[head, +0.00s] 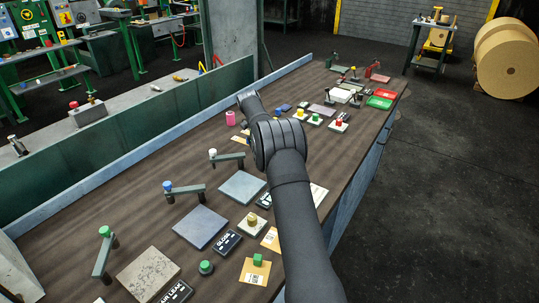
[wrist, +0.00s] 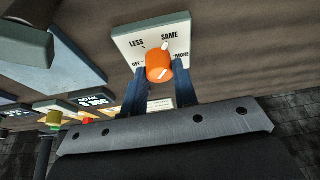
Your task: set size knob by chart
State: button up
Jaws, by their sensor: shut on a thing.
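An orange knob (wrist: 159,66) stands on a white plate (wrist: 128,42) marked OFF, LESS, SAME and MORE in the wrist view. A white pointer (wrist: 166,46) at the knob's base points toward SAME. My gripper (wrist: 150,78) is shut on the knob, one dark finger at each side. In the head view my arm hides the knob and the fingertips. A white card (head: 319,194) shows partly beside my arm; I cannot read it or tell whether it is the chart.
Grey-blue pads (head: 201,227) and a green-knobbed lever (head: 104,251) lie left of my arm. A GLOSS sign (head: 227,242) and small tan cards (head: 254,272) sit nearer. Several coloured buttons (head: 338,122) stand further along the bench. A low wall edges its left side.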

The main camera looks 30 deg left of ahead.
jog(key=shift+s, duration=0.1)
jog(key=o, duration=1)
jog(key=shift+r, duration=0.1)
jog(key=shift+v, duration=3.65)
jog(key=x, duration=0.7)
jog(key=shift+f, duration=0.25)
